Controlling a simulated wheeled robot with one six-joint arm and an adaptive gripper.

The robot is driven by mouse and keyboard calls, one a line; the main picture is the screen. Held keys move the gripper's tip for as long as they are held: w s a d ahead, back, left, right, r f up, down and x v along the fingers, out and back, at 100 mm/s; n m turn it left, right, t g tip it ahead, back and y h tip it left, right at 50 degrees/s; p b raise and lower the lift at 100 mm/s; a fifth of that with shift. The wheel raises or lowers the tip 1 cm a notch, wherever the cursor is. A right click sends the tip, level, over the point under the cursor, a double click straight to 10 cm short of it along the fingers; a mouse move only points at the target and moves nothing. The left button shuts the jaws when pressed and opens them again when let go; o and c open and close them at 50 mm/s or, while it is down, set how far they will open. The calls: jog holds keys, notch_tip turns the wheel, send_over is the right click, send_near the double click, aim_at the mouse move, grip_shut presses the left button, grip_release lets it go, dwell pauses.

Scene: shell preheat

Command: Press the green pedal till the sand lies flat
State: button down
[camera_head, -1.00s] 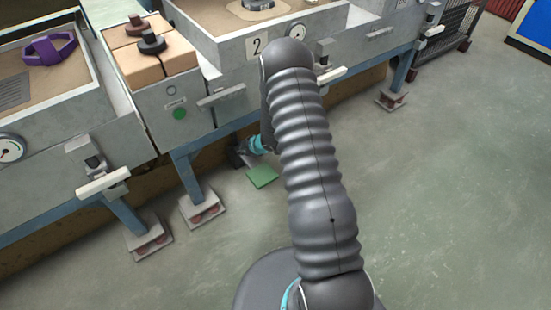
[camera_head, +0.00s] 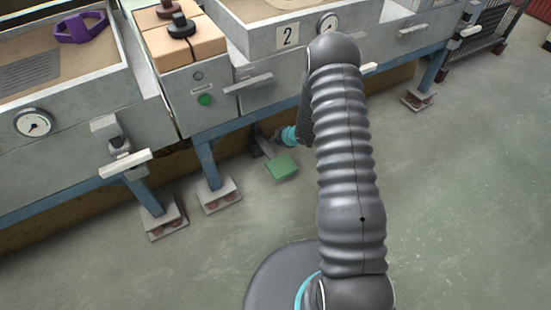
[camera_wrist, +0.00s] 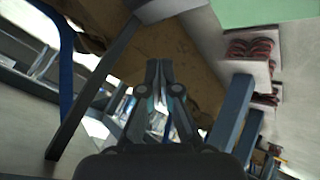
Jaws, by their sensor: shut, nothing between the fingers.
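The green pedal (camera_head: 282,167) is a flat plate low under the bench, at the end of a grey bar. Its green surface also shows at the top right of the wrist view (camera_wrist: 265,12). My gripper (camera_wrist: 157,68) is shut and empty, its fingertips pointing under the bench below the pedal's bar in the picture. In the head view a teal part of my arm shows just above the pedal; the fingers cannot be made out there. I cannot tell whether anything touches the pedal. Sand shows in the tray marked 2 (camera_head: 236,36); only its front part is in view.
A second sand tray (camera_head: 75,86) at left holds a purple piece (camera_head: 82,27). Tan blocks with dark knobs (camera_head: 180,38) stand between the trays. A green button (camera_head: 205,100) is on the front. Blue bench legs with feet (camera_head: 219,195) flank the pedal; open floor lies right.

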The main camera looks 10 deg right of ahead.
aim_at(276, 158)
jog(key=f+b, duration=0.2)
jog(key=f, duration=0.1)
jog(key=f+b, duration=0.2)
jog(key=f, duration=0.1)
jog(key=shift+s+d+f, duration=0.1)
jog(key=shift+s+f, duration=0.1)
jog(key=shift+f, duration=0.15)
jog(key=shift+f+b, duration=0.4)
jog(key=shift+f, duration=0.05)
jog(key=shift+f, duration=0.1)
dwell(0.7)
jog(key=shift+f+b, duration=0.3)
jog(key=shift+b, duration=0.2)
